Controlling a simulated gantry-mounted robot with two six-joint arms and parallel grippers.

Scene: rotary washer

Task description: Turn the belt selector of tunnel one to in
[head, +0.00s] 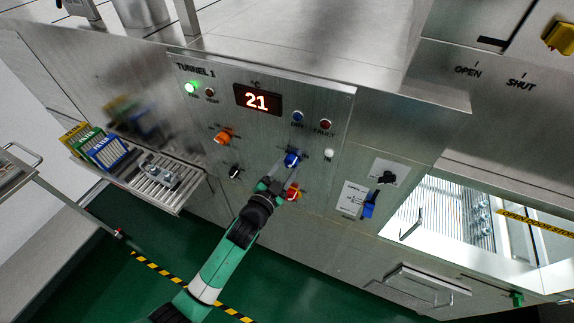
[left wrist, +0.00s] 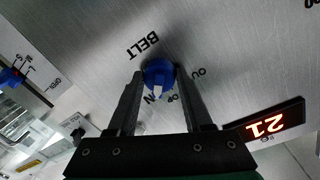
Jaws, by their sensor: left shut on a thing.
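The belt selector is a blue knob (head: 292,158) on the steel panel of tunnel 1 (head: 262,125), right of centre. It also shows in the left wrist view (left wrist: 158,73) under the printed word BELT, with IN and OUT marks around it. Its white pointer lies between the IN mark and a small mark beside it, close to IN. My left gripper (head: 284,170) is at the knob. In the left wrist view its two fingers (left wrist: 159,82) are shut on the knob, one on each side. My right gripper is in no view.
The display (head: 257,100) reads 21. A blue handle (head: 369,205) and a black knob (head: 387,178) sit to the right.

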